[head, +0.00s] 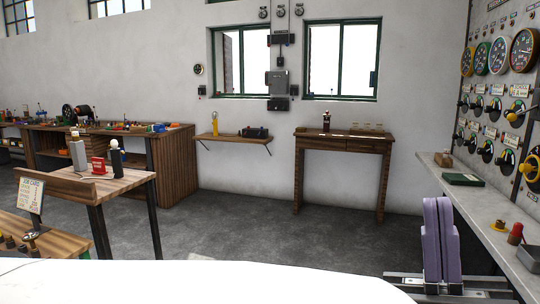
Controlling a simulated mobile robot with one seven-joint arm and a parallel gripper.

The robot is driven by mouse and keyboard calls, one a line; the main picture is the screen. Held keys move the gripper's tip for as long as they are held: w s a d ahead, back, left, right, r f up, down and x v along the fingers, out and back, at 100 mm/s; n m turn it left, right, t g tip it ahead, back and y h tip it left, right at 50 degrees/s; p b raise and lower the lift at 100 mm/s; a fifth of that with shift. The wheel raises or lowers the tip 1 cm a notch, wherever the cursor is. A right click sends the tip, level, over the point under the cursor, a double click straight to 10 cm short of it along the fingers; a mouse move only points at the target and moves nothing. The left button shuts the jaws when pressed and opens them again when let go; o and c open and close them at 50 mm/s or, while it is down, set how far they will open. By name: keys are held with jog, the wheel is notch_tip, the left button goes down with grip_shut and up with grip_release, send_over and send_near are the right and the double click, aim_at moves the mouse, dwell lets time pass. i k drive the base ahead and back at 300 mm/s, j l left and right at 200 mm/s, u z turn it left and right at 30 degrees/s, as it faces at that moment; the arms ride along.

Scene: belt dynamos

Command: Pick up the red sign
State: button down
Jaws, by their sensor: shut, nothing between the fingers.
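A small red sign (98,165) stands on the wooden table (120,184) at the left of the head view. A dark bottle with a pale top (116,157) stands close to its right, and a pale bottle (78,152) stands behind it to the left. My gripper (438,203), with two purple fingers pointing up, is at the lower right. Its fingers are together and hold nothing. It is far from the sign, across the floor and beside the right-hand counter.
A cluttered wooden workbench (180,150) stands behind the table. A wall shelf (232,138) and a small wooden desk (343,142) are at the back wall. A grey counter (490,215) under a gauge panel runs along the right. The middle floor (250,230) is clear.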

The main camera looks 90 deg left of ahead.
aim_at(99, 164)
jog(key=u, duration=3.8)
jog(key=i+l+z, duration=0.35)
jog(key=i, duration=0.15)
jog(key=i+l+z, duration=0.3)
jog(key=i, duration=0.2)
jog(key=i+z, duration=0.35)
jog(key=i, duration=0.2)
jog(key=i+u, duration=0.1)
jog(key=i, duration=0.5)
jog(key=i+l+u, duration=0.15)
jog(key=i, duration=0.4)
jog(key=i+l+u, duration=0.15)
jog(key=i+u, duration=0.3)
jog(key=i+l+u, duration=0.25)
jog(key=u, duration=0.2)
